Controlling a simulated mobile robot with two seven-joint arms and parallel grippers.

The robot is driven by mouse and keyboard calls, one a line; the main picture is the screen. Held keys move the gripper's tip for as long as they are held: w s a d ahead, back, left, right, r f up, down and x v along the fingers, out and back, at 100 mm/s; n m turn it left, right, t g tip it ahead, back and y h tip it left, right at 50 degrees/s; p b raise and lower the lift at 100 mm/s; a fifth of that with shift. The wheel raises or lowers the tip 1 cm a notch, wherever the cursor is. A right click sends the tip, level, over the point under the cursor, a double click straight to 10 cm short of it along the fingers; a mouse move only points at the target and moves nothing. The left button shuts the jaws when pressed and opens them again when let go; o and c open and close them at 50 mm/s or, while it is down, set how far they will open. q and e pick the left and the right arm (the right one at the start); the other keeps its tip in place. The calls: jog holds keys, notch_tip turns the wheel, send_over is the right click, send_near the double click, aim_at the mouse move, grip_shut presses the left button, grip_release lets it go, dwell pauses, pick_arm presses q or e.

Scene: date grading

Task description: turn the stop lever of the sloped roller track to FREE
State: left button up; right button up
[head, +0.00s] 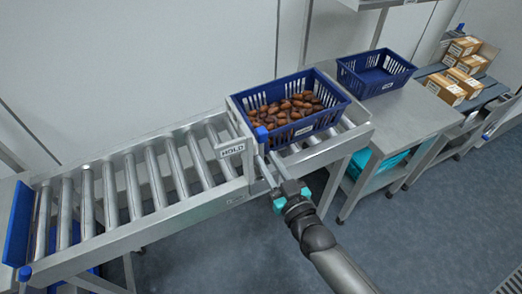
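The sloped roller track (160,218) runs from the crate end at upper right down to the left. A blue knob (261,133), apparently the stop lever's, stands at the crate's near left corner. Beside it a white sign (232,150) reads HOLD. A blue crate (322,121) full of brown dates (287,110) sits on the rollers behind the stop. My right gripper (264,166) is at the track's near rail, just below the knob and apart from it. Its two fingers look parted and empty. My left gripper is out of view.
An empty blue crate (375,73) stands on a steel table (418,112) to the right. Cardboard boxes (445,88) sit on a conveyor beyond. A blue end stop (18,228) closes the track's low left end. The rollers left of the sign are bare.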

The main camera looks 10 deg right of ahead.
aim_at(262, 153)
jog(key=shift+x, duration=2.2)
jog(key=shift+c, duration=0.4)
grip_shut()
